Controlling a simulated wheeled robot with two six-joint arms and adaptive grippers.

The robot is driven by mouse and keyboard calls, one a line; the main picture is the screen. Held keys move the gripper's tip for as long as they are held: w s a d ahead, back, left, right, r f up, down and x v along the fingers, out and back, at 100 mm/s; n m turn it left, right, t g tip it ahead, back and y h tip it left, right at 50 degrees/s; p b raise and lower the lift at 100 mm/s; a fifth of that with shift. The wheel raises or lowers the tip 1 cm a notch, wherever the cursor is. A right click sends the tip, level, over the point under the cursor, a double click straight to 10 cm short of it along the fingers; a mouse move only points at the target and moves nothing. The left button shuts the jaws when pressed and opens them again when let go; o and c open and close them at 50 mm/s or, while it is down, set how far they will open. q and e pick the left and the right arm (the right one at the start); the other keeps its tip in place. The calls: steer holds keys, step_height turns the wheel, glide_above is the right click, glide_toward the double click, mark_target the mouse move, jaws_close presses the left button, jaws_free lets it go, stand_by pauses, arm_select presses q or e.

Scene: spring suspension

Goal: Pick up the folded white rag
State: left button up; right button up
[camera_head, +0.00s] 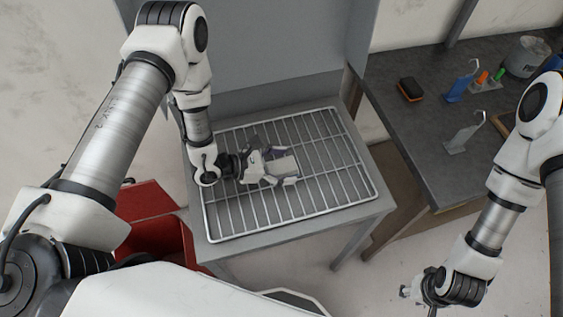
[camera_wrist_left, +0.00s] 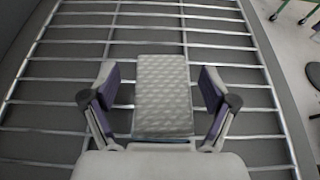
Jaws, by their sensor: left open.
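The folded white rag (camera_wrist_left: 162,95) lies on the wire rack (camera_wrist_left: 218,24), with a dimpled, pale grey-white surface in the left wrist view. In the head view, the rag (camera_head: 284,165) shows partly beside my left gripper (camera_head: 290,168). In the left wrist view my left gripper (camera_wrist_left: 157,90) is open, one finger on each side of the rag, with a gap between each finger and the rag.
The rack rests on a grey table (camera_head: 300,233) with a grey panel behind it. A dark bench (camera_head: 425,125) at the right holds a black-and-orange block (camera_head: 410,90), two hooked stands, coloured pieces and a grey bucket (camera_head: 527,57). A red container (camera_head: 150,215) stands at the left.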

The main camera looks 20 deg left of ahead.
arm_select(q)
steer(key=shift+s+d, duration=0.1)
steer(key=shift+d, duration=0.1)
steer(key=c, duration=1.2)
steer(key=shift+a, duration=0.1)
steer(key=shift+c, duration=0.2)
